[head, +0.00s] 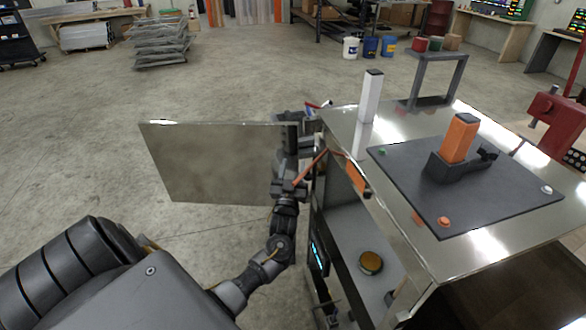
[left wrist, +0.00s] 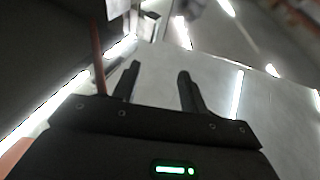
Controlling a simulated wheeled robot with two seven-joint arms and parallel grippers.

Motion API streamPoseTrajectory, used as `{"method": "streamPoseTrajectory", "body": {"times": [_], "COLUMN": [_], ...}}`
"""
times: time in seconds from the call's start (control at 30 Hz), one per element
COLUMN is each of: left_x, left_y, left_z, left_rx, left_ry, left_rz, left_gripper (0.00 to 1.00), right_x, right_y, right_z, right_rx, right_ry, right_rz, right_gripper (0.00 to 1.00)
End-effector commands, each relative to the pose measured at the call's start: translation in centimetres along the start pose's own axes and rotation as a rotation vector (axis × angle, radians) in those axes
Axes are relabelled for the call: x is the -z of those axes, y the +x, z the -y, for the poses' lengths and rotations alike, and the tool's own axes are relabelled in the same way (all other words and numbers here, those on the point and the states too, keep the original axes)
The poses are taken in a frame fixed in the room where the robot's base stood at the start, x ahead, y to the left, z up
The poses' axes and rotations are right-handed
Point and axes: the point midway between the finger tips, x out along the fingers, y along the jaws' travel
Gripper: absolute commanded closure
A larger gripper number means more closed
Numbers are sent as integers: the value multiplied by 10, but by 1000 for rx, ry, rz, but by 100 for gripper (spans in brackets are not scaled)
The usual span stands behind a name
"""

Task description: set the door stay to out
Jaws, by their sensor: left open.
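A flat metal door (head: 215,165) stands swung open to the left of the metal cabinet-like trailer body (head: 345,130). A thin red-orange rod (head: 312,168), which looks like the door stay, slants between my left arm and the cabinet edge. A red rod also shows at the left of the left wrist view (left wrist: 97,50). My left gripper (head: 308,113) is at the door's cabinet-side edge, partly hidden by my own wrist. In the left wrist view its two dark fingers (left wrist: 159,78) are apart with nothing between them. The rod is beside them, to the left. My right gripper is out of view.
A dark plate (head: 510,200) with an orange block (head: 460,138) in a black holder lies on the cabinet top. A white post (head: 370,96) stands near its far edge. An orange tag (head: 357,177) is on the side. The floor left of the door is clear.

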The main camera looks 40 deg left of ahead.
Motion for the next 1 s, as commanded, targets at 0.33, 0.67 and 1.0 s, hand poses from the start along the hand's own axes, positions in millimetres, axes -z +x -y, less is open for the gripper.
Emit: {"method": "streamPoseTrajectory", "body": {"times": [0.33, 0.67, 1.0], "left_x": [-4, -2, 0], "left_y": [-38, -96, -108], "left_z": [0, 0, 0], "left_rx": [-1, 0, 0], "left_ry": [-1, 0, 0], "left_rz": [3, 1, 0], "left_gripper": [57, 57, 57], "right_x": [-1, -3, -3], "right_y": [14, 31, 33], "right_z": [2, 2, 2], "right_rx": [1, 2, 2], "right_ry": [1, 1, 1], "right_rz": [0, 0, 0], "right_gripper": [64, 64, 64]}}
